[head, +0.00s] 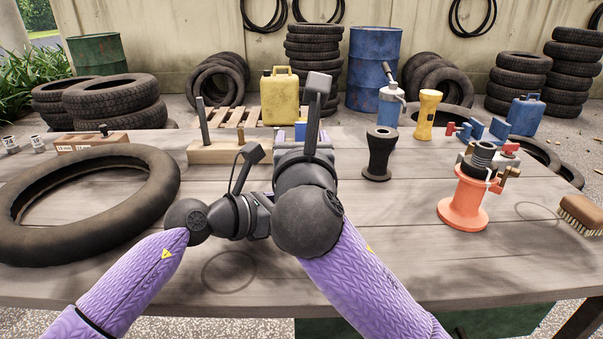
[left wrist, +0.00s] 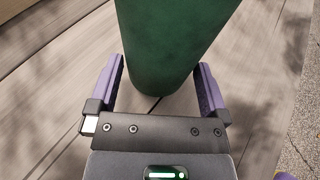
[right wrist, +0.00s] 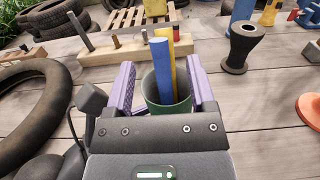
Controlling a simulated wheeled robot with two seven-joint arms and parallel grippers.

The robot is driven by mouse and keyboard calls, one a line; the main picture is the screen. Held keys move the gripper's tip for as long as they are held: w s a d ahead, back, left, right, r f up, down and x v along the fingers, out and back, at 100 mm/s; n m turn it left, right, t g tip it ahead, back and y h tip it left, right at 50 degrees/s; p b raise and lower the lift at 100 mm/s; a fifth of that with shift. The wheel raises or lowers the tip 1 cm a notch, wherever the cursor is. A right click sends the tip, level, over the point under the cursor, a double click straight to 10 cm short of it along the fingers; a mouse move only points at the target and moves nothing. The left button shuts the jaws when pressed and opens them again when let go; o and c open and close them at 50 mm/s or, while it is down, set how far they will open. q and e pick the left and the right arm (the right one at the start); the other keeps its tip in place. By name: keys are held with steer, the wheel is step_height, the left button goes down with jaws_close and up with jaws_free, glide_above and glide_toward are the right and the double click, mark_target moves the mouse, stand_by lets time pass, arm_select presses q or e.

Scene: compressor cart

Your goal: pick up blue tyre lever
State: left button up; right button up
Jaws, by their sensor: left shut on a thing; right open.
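A blue tyre lever (right wrist: 161,72) stands upright in a green cup (right wrist: 168,107) beside a yellow lever (right wrist: 177,62). My right gripper (right wrist: 161,88) is open, with its fingers on either side of the cup and levers in the right wrist view. In the head view only the top of the blue lever (head: 300,131) shows above my right wrist. In the left wrist view, my left gripper (left wrist: 160,88) is shut on the green cup (left wrist: 170,45). My arms hide most of the cup in the head view.
A large tyre (head: 150,190) lies at the left of the table. A wooden block with posts (head: 225,151) stands behind the cup. A black spool (head: 379,155) and an orange stand (head: 463,205) are to the right.

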steer(key=w, duration=0.2)
steer(key=shift+w, duration=0.4)
jaws_close()
